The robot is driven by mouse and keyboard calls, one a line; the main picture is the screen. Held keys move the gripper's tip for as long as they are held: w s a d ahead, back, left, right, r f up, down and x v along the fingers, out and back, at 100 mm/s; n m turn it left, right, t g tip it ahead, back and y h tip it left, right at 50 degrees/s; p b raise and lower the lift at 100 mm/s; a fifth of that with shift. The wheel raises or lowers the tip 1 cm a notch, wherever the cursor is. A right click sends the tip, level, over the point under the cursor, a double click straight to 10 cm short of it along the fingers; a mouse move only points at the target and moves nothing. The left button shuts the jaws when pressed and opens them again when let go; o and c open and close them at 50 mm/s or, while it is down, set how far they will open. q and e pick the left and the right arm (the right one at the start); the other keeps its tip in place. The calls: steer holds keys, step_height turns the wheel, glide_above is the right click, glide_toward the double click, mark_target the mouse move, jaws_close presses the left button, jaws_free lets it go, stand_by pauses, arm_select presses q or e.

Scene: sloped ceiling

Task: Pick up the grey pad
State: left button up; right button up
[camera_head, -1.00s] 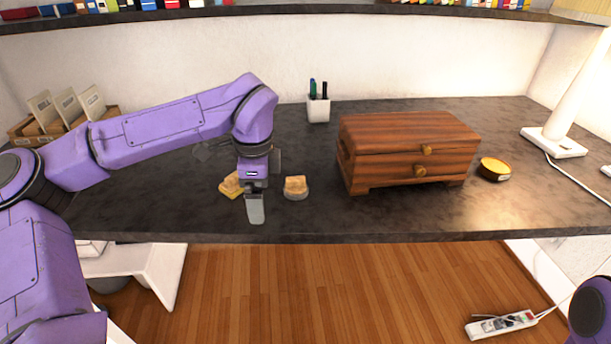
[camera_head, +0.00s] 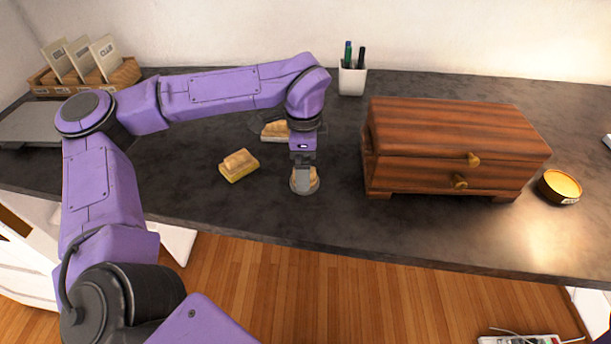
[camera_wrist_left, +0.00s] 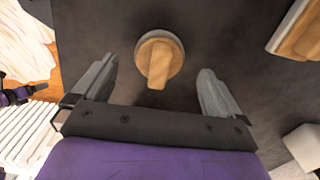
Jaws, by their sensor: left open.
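A round pad with a grey base and wooden grip (camera_head: 312,183) stands on the dark desk, partly hidden by my left gripper (camera_head: 303,182). In the left wrist view the round pad (camera_wrist_left: 174,46) lies between and slightly ahead of the two fingertips of my open left gripper (camera_wrist_left: 157,68), with a gap on both sides. A yellow pad with a wooden grip (camera_head: 239,168) lies to its left. A pale rectangular pad with a wooden grip (camera_head: 273,132) lies behind, partly covered by my wrist; it also shows in the left wrist view (camera_wrist_left: 290,30). My right gripper is out of view.
A wooden drawer box (camera_head: 450,145) stands close on the right, with a round yellow-topped tin (camera_head: 560,187) beyond it. A white pen cup (camera_head: 352,78) is at the back. A card holder (camera_head: 85,78) is at the far left. The desk's front edge is near.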

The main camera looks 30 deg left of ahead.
arm_select(q)
step_height(320, 180, down, 3)
steer(key=shift+f, duration=0.15)
steer(key=c, duration=1.2)
steer(key=shift+o, duration=0.2)
steer(key=shift+r, duration=0.4)
steer(key=r, duration=0.3)
steer(key=shift+d, duration=0.3)
steer(key=s+d+r+b, duration=0.1)
steer(key=s+d+r, duration=0.2)
steer(key=d, duration=0.3)
steer(key=s+d+r+b, duration=0.2)
steer(key=s+d+r, duration=0.1)
steer(key=d+r, duration=0.3)
steer(key=shift+s+r, duration=0.15)
steer(key=shift+s, duration=0.15)
